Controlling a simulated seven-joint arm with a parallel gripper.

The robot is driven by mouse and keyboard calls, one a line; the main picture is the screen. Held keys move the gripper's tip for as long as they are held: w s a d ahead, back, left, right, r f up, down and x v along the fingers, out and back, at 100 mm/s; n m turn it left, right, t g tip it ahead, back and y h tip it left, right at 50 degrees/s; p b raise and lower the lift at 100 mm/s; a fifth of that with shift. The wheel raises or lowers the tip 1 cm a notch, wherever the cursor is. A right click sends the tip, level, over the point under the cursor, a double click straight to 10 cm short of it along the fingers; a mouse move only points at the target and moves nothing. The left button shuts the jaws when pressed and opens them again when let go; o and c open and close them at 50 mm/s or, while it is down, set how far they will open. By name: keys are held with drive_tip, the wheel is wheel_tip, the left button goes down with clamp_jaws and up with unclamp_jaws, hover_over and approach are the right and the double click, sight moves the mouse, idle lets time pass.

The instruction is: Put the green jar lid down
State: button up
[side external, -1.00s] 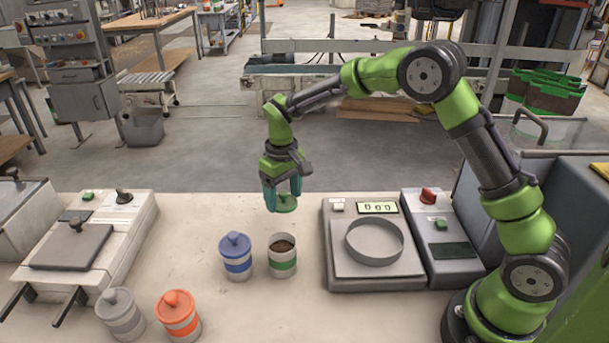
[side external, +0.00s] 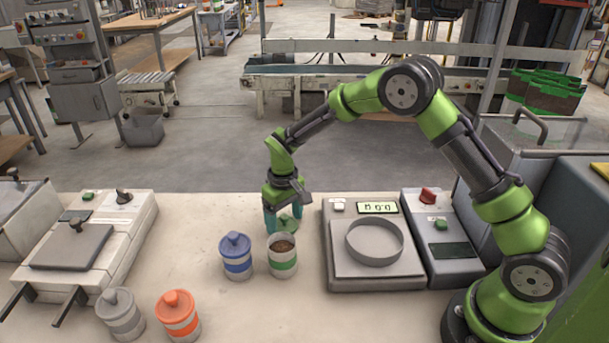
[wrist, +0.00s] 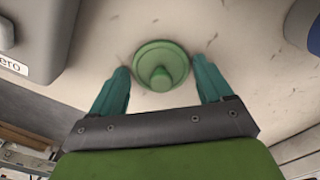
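The green jar lid (side external: 287,223) is a round disc with a knob, just behind the open green-banded jar (side external: 283,264). In the wrist view the lid (wrist: 160,65) appears flat on the bench top, knob toward me. My gripper (side external: 283,222) is low over the bench around the lid. Its two teal fingers stand one on each side of the lid, with a narrow gap on both sides in the wrist view, so it is open. The jar holds dark pellets and has no lid on it.
A blue lidded jar (side external: 236,256) stands left of the green one. A scale (side external: 373,276) with a ring on its pan is to the right. Orange (side external: 179,316) and grey (side external: 119,315) lidded jars are at the front left. The bench behind the blue jar is clear.

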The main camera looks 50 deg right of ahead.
sight(285, 216)
drive_tip(key=shift+o, duration=1.2)
drive_tip(key=shift+r, duration=0.15)
drive_tip(key=s+r+t, duration=0.1)
drive_tip(key=s+r, duration=0.1)
drive_tip(key=r, duration=0.7)
drive_tip(key=s+r, duration=0.2)
drive_tip(key=r, duration=0.7)
drive_tip(key=s+r+m+t+y, duration=0.1)
drive_tip(key=s+r+m+t, duration=0.1)
drive_tip(key=s, duration=0.8)
drive_tip(key=s+d+r+m+t+y, duration=0.1)
drive_tip(key=s+r+m+t, duration=0.1)
drive_tip(key=s, duration=0.9)
drive_tip(key=shift+s+d+r+t, duration=0.15)
drive_tip(key=shift+d+r+t, duration=0.1)
drive_tip(key=shift+r+t, duration=0.75)
